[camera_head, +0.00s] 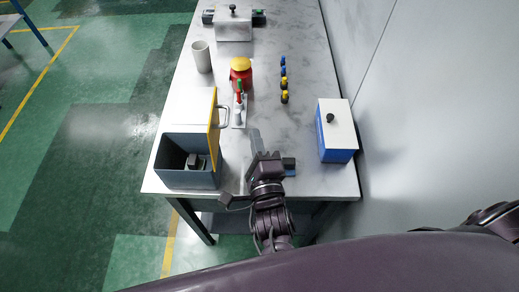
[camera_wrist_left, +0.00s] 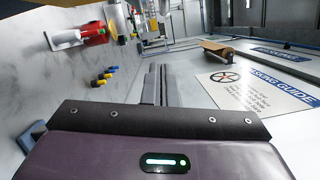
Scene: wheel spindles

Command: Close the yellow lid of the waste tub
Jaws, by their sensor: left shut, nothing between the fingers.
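The grey waste tub (camera_head: 187,178) stands at the front left corner of the table, with a dark block (camera_head: 195,161) inside. Its yellow lid (camera_head: 213,128) stands open, upright along the tub's right side, with a grey handle (camera_head: 223,117) on its right face. My left gripper (camera_head: 254,137) is shut and empty, to the right of the lid and apart from it. Its shut fingers (camera_wrist_left: 158,84) also show in the left wrist view, where tub and lid are out of sight. My right gripper is not in view.
A red pot with a yellow top (camera_head: 240,69) and a red-and-green tool (camera_head: 239,98) are beyond the lid. A white cup (camera_head: 201,57) stands left. Several small blue and yellow pieces (camera_head: 284,83) form a row. A blue box (camera_head: 336,138) stands at right, near the wall.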

